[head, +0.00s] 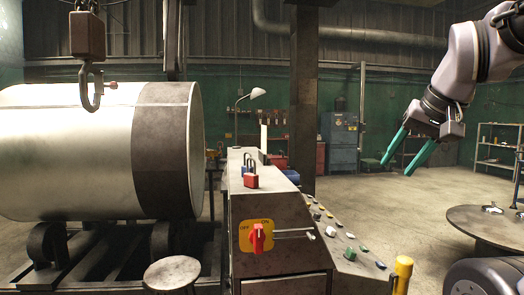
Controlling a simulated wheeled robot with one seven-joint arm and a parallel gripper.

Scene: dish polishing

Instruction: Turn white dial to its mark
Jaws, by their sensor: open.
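My gripper (396,168) is at the upper right, with two green fingers spread apart and nothing between them. It hangs in the air, apart from the sloped control panel (334,268) below and to its left. Several small knobs or buttons sit on that panel, among them a pale one (331,232) and a green one (349,253). They are too small for me to tell which is the white dial, and no mark for it can be made out.
A red OFF/ON switch (258,238) is on the cabinet front, with a red padlock (251,181) on top. A large metal drum (70,150) and hanging hook (91,92) are at left. A yellow post (403,270) and round table (480,222) stand at right.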

